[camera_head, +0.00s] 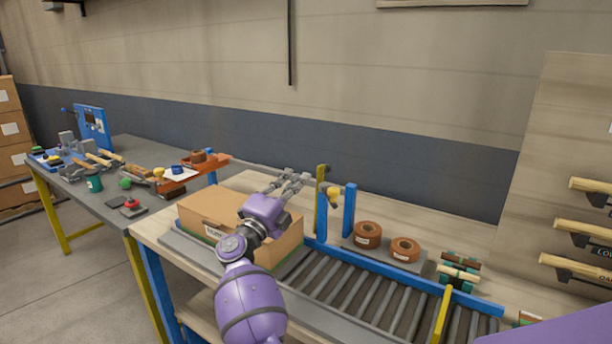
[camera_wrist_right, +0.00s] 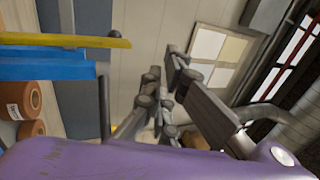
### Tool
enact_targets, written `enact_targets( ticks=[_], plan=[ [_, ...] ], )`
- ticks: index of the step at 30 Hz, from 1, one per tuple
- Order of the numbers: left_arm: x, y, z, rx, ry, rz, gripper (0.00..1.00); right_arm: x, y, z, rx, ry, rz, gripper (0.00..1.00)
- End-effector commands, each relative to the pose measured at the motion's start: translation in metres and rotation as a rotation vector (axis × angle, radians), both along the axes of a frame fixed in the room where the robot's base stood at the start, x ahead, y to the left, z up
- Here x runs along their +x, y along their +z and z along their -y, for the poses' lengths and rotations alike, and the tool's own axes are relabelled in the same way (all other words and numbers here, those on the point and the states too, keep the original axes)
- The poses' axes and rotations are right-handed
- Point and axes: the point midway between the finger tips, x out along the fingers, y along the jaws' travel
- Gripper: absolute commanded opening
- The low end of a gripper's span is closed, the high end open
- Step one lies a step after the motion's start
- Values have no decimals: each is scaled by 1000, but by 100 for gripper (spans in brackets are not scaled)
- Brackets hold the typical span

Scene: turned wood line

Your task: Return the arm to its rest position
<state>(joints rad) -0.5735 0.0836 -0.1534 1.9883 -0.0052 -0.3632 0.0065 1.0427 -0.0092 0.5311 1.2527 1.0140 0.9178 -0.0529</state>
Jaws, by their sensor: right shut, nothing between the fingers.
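My right arm (camera_head: 250,300) is purple and reaches forward from the bottom middle of the head view. Whether the gripper touches the box cannot be told. My left gripper does not show.
A roller conveyor (camera_head: 370,300) with blue rails runs along the bench. Blue and yellow posts (camera_head: 349,211) stand right of the gripper. Two brown rolls (camera_head: 368,234) lie behind the conveyor. A grey table (camera_head: 95,205) with several parts stands left.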

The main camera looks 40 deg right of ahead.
Motion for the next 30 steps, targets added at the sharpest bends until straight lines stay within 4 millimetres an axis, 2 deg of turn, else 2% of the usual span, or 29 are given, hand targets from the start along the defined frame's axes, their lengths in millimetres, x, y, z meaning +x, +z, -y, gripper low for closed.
enact_targets(
  ticks=[3,9,16,20,23,27,30],
  plan=[
    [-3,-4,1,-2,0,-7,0,-10,-1,-22,1,0,-2,0],
    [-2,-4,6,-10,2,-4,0,-18,2,-43,-1,-1,-3,0],
    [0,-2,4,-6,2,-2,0,-21,4,-47,-1,-2,-1,0],
    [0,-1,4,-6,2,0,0,-12,6,-52,-17,37,-9,0],
    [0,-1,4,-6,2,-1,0,2,22,-65,-79,105,-23,0],
    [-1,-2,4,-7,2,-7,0,19,59,-99,-223,222,-45,0],
    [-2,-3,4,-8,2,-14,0,24,64,-126,-367,312,-122,0]
  ],
)
